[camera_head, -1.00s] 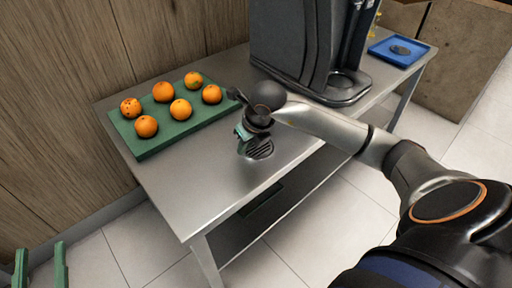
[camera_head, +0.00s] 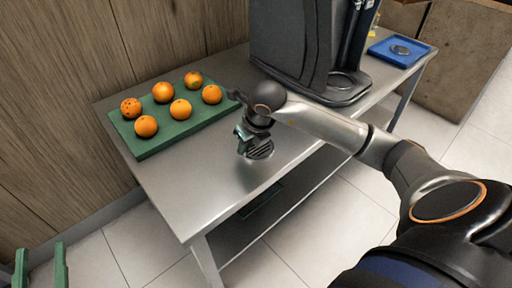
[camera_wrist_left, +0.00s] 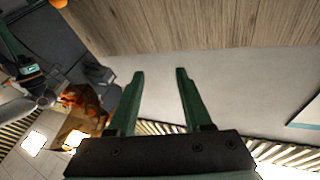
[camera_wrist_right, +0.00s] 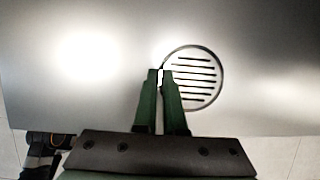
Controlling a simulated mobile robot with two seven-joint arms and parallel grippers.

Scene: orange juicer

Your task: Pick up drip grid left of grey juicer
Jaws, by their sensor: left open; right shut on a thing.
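The drip grid (camera_head: 262,151) is a small round slotted metal disc on the steel table, left of the grey juicer (camera_head: 300,45). My right gripper (camera_head: 243,140) points down at the grid's left edge. In the right wrist view its fingers (camera_wrist_right: 161,72) are close together at the left rim of the grid (camera_wrist_right: 197,80), with the rim between or just behind the tips. Whether the grid is off the table cannot be told. My left gripper (camera_head: 40,262) is open and empty at the lower left, away from the table; it also shows in the left wrist view (camera_wrist_left: 160,75).
A green board (camera_head: 150,142) with several oranges (camera_head: 180,109) lies at the table's left end. A blue tray (camera_head: 385,52) with a dark round piece (camera_head: 400,50) is at the right end. The table front (camera_head: 195,215) is clear.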

